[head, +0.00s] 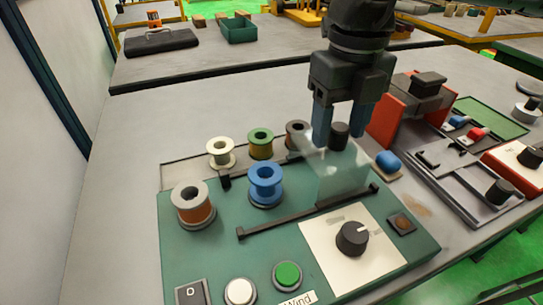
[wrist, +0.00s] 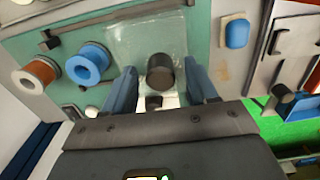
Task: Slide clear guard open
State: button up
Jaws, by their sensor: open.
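The clear guard (head: 342,180) is a see-through panel standing on the green winding station (head: 225,245), at the right end of a black rail (head: 290,217). A dark round knob (head: 339,137) sits at its top. My gripper (head: 339,143) is open, with its two blue fingers on either side of the knob. In the wrist view the knob (wrist: 160,73) lies between and slightly beyond the fingertips, with gaps on both sides. The guard (wrist: 140,45) shows behind it as a hazy sheet.
Blue (head: 266,184) and copper (head: 193,204) spools stand on the station left of the guard. A black dial (head: 352,238) and push buttons are in front. A blue block (head: 388,162) and a red fixture (head: 395,110) are close on the right.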

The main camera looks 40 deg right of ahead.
jog(key=shift+r+p, duration=0.65)
jog(key=shift+r, duration=2)
jog(key=shift+s, duration=0.1)
